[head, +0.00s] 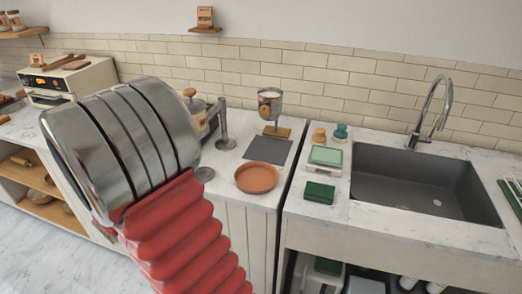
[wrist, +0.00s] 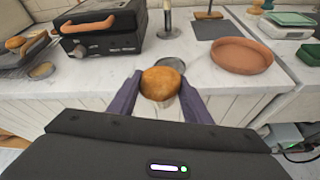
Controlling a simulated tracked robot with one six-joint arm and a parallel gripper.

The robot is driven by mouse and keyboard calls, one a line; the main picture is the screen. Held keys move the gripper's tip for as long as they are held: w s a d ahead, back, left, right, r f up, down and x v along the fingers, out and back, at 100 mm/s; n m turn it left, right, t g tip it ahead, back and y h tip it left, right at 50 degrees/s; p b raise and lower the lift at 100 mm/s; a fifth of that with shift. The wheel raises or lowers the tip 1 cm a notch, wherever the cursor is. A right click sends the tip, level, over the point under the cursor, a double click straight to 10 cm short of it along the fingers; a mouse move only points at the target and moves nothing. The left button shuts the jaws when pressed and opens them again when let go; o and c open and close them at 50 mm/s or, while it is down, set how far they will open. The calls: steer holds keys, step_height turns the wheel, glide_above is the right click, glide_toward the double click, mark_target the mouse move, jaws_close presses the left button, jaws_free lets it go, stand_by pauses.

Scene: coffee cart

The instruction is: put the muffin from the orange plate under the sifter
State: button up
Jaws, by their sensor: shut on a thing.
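My gripper (wrist: 161,78) is shut on the muffin (wrist: 161,84), a golden-brown top over a pale base, held between two dark purple fingers in the wrist view. The muffin appears in front of the counter's front edge. In the head view my arm hides the gripper and muffin. The orange plate (head: 257,179) is empty on the counter; it also shows at the right of the wrist view (wrist: 242,56). The sifter (head: 270,99), a metal cup with white powder, stands behind it on a wooden base. A dark grey mat (head: 268,149) lies bare before it.
A metal post (head: 223,127) stands left of the mat. A black press (wrist: 101,30) with a wooden handle sits left of it. On the right are a scale (head: 325,157), a green sponge (head: 319,192) and a sink (head: 425,182).

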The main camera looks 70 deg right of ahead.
steer(key=s+d+m+g, duration=0.4)
steer(key=s+d+g, duration=0.1)
steer(key=s, duration=0.4)
steer(key=shift+x, duration=0.8)
steer(key=shift+w+f, duration=0.1)
steer(key=shift+w, duration=0.05)
